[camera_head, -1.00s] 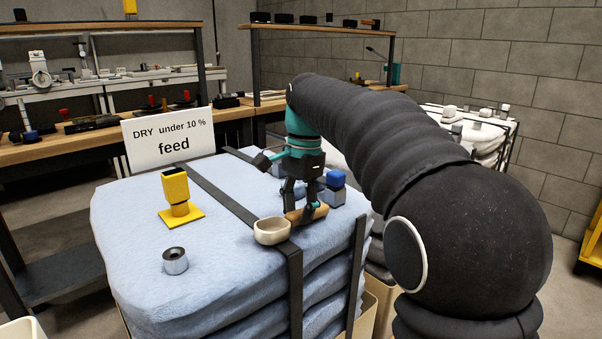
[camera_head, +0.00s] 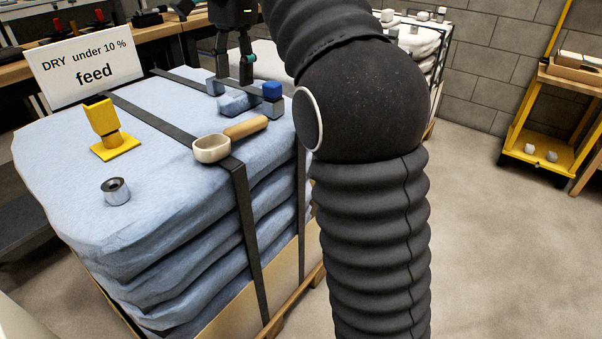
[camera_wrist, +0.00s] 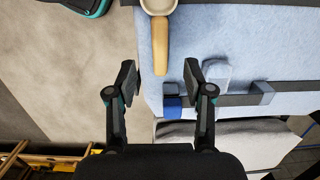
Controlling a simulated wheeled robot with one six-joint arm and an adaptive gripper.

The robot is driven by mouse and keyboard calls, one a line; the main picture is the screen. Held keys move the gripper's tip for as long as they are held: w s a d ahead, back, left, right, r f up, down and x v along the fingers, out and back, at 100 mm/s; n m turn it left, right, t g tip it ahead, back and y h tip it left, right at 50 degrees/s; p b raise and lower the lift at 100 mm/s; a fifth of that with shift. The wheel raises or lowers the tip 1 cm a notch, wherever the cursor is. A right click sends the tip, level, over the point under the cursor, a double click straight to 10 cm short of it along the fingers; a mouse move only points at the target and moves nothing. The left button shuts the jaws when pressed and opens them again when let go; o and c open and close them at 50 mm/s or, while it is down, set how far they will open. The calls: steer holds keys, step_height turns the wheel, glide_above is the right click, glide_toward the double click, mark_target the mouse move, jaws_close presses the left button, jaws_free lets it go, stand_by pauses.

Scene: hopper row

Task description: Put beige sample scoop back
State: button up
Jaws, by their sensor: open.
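The beige sample scoop (camera_head: 212,149) lies on the blue feed sack stack (camera_head: 60,165), its bowl facing up near a dark strap. Its wooden handle (camera_head: 246,128) points back to the right. In the wrist view the bowl (camera_wrist: 158,4) is cut by the top edge and the handle (camera_wrist: 161,42) points down between the finger lines. My gripper (camera_head: 232,68) is open and empty, raised above the sacks and apart from the handle.
A blue-topped block (camera_head: 272,95) stands close to the handle. A yellow fixture (camera_head: 108,130) and a metal cylinder (camera_head: 116,191) stand left on the sacks, before the feed sign (camera_head: 83,70). A yellow cart (camera_head: 545,140) is at right; floor between is clear.

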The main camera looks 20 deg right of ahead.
steer(key=s+d+f+n+t, duration=0.2)
steer(key=s+f+n, duration=0.1)
steer(key=s+f, duration=0.4)
steer(key=s+d+f+n+t, duration=0.2)
steer(key=s+d+f+n, duration=0.1)
steer(key=s+f, duration=0.4)
steer(key=s+d+f+n+t+h, duration=0.1)
steer(key=s+f+n, duration=0.4)
steer(key=s, duration=0.6)
steer(key=shift+s+d+f+t, duration=0.25)
steer(key=shift+d+f+t, duration=0.45)
steer(key=shift+d+f, duration=0.15)
